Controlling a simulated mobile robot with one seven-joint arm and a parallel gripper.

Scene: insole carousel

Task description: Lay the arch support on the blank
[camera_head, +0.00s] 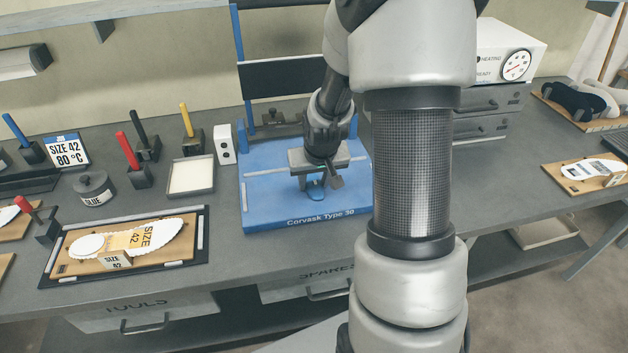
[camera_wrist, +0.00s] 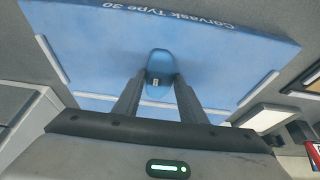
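My gripper (camera_wrist: 159,80) points down over the blue plate, with its two fingers partly closed on a small rounded blue piece. The blank (camera_head: 150,238) is a white insole shape with a yellow "SIZE 42" marking. It lies on a wooden board (camera_head: 75,262) at the left, well away from my gripper.
The blue Corvask Type 30 base (camera_head: 265,205) lies below my gripper, its upright frame behind. A glue pot (camera_head: 94,190), a white-topped tray (camera_head: 191,177) and several coloured-handled tools stand to the left. A heater (camera_head: 505,55) and another insole board (camera_head: 577,186) are at right.

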